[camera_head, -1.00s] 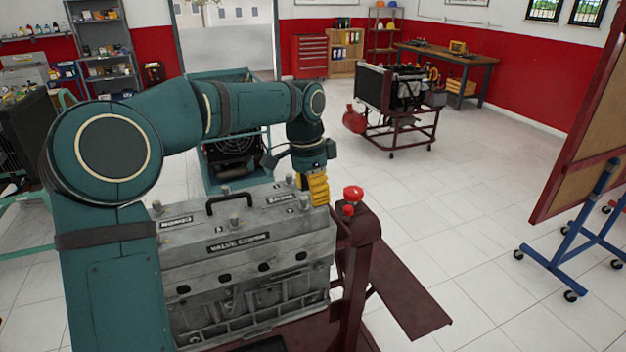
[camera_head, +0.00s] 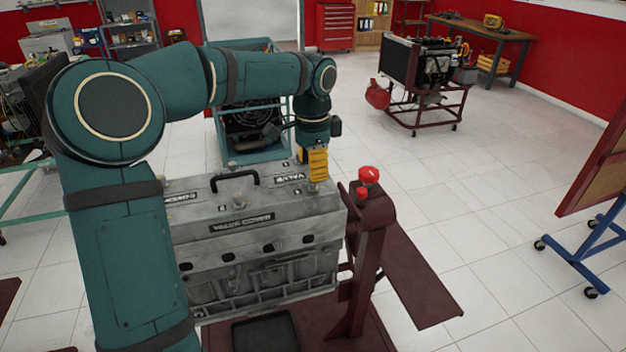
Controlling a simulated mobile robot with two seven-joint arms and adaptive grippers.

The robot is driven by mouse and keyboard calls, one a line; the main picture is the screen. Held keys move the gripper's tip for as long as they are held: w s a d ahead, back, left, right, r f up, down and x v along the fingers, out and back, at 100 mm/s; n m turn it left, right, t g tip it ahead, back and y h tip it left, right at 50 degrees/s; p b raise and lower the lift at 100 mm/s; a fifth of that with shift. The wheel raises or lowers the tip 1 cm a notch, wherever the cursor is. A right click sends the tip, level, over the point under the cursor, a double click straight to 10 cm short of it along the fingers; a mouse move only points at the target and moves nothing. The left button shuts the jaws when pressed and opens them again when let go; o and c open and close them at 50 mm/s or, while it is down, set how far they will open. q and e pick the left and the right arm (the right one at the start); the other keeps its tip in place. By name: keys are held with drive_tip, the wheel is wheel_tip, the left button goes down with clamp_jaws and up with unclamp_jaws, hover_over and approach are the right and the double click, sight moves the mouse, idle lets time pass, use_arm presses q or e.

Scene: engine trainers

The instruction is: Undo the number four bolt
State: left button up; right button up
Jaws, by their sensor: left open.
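The grey engine block with its valve cover (camera_head: 285,212) stands in front of me on a dark red stand. A black handle (camera_head: 235,180) and several bolts show on the cover's top; their number marks are too small to read. My left gripper (camera_head: 317,179), with yellow fingers, points down over the right end of the cover. It is open, with its fingertips at or just above a bolt (camera_head: 314,187) there. The fingers partly hide that spot, and I cannot tell if they touch the bolt. My right gripper is not in view.
A red post with red knobs (camera_head: 369,175) rises close to the right of the cover. A teal-framed unit (camera_head: 226,143) stands behind the engine. Another engine on a stand (camera_head: 428,95) is further back right. The tiled floor on the right is mostly clear.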

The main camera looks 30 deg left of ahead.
use_arm(q)
wheel_tip(320, 180, down, 3)
drive_tip(key=shift+w+f, duration=0.1)
drive_tip(key=shift+w, duration=0.05)
drive_tip(key=shift+f, duration=0.1)
clamp_jaws()
